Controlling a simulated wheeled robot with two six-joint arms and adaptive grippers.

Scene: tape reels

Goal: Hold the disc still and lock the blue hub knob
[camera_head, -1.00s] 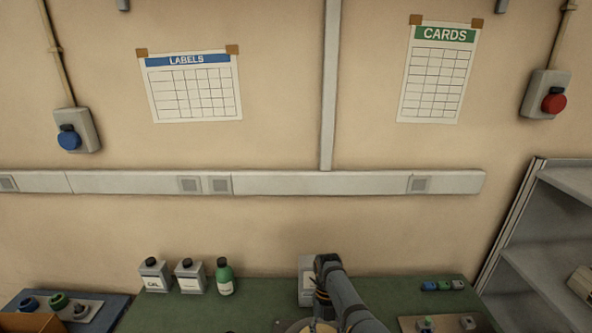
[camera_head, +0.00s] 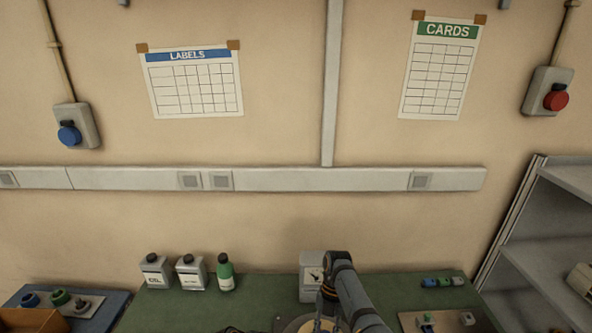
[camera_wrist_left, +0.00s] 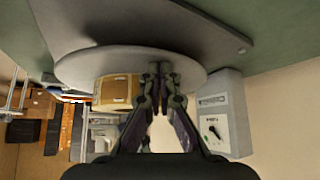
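The grey disc (camera_wrist_left: 90,68) shows in the left wrist view, with a tan reel (camera_wrist_left: 117,90) against its face. In the head view only a yellowish rim (camera_head: 294,326) shows at the bottom edge, partly behind an arm. My left gripper (camera_wrist_left: 159,70) has its fingertips close together, overlapping the disc in the picture; contact is unclear. I see nothing clearly between them. My right arm reaches in from the lower right of the head view, its gripper (camera_head: 325,322) low by the yellowish rim; its fingers are too small and cut off to judge. I cannot make out the hub knob.
A grey meter box (camera_head: 309,289) stands behind the yellowish rim and also shows in the wrist view (camera_wrist_left: 222,112). A blue board (camera_head: 95,318) with knobs lies farther left. Shelves (camera_head: 560,225) rise at right.

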